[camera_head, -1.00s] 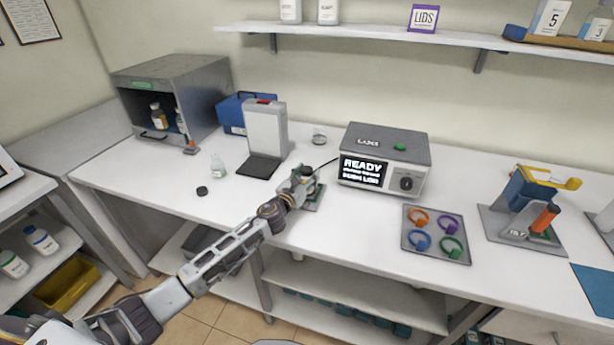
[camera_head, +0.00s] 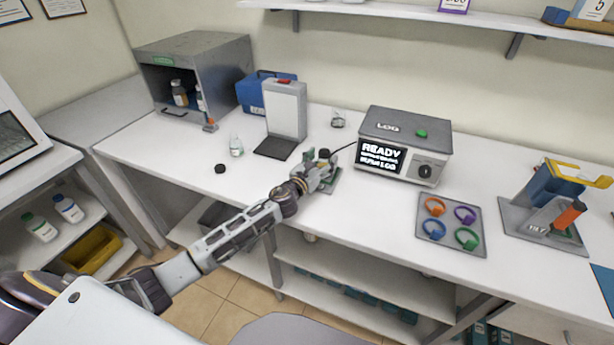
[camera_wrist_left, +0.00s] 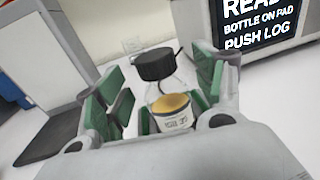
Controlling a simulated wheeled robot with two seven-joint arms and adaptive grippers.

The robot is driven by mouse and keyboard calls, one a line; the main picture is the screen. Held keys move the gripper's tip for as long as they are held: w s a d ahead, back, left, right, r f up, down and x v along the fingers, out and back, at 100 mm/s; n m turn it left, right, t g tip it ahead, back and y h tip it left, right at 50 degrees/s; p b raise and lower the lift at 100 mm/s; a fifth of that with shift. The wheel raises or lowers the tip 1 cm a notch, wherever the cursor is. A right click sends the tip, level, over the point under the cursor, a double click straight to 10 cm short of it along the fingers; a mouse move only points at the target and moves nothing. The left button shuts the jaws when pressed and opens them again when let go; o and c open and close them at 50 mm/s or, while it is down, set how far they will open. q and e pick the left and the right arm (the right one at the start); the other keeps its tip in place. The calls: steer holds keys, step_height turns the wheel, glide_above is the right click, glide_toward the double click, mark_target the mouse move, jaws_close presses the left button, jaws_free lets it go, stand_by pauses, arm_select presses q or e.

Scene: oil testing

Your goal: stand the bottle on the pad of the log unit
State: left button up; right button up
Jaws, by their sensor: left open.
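The bottle (camera_wrist_left: 172,108) has a black cap, clear glass and amber contents, with a white label. It stands upright between the green-padded fingers of my left gripper (camera_wrist_left: 158,112), which is open around it. In the head view, the bottle's black cap (camera_head: 323,154) shows just beyond my left gripper (camera_head: 319,171). The pad (camera_head: 332,184) lies under the gripper, in front of the log unit (camera_head: 400,146). The bottle appears to be on the pad, but its base is hidden. The log unit's screen (camera_head: 381,156) reads READY, bottle on pad, push log. My right gripper is out of view.
A white stand with a dark plate (camera_head: 285,112) and a small clear bottle (camera_head: 236,146) are left of the gripper. A loose black cap (camera_head: 220,169) lies nearby. A tray of coloured rings (camera_head: 451,224) lies right of the pad. A grey cabinet (camera_head: 190,70) stands back left.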

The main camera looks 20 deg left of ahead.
arm_select(q)
steer(key=s, duration=0.2)
steer(key=shift+s+a, duration=0.3)
steer(key=shift+s, duration=0.05)
steer(key=shift+s+a, duration=0.15)
steer(key=shift+s, duration=0.75)
steer(key=shift+s+a, duration=0.15)
steer(key=shift+s, duration=0.75)
steer(key=shift+s+a+b, duration=0.1)
steer(key=shift+s+b, duration=0.25)
steer(key=shift+s, duration=0.35)
steer(key=shift+s+a, duration=0.25)
steer(key=shift+s, duration=0.9)
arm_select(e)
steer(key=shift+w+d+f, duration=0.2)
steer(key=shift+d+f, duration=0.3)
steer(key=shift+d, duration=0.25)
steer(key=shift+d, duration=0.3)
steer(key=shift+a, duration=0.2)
arm_select(q)
steer(key=shift+c, duration=0.4)
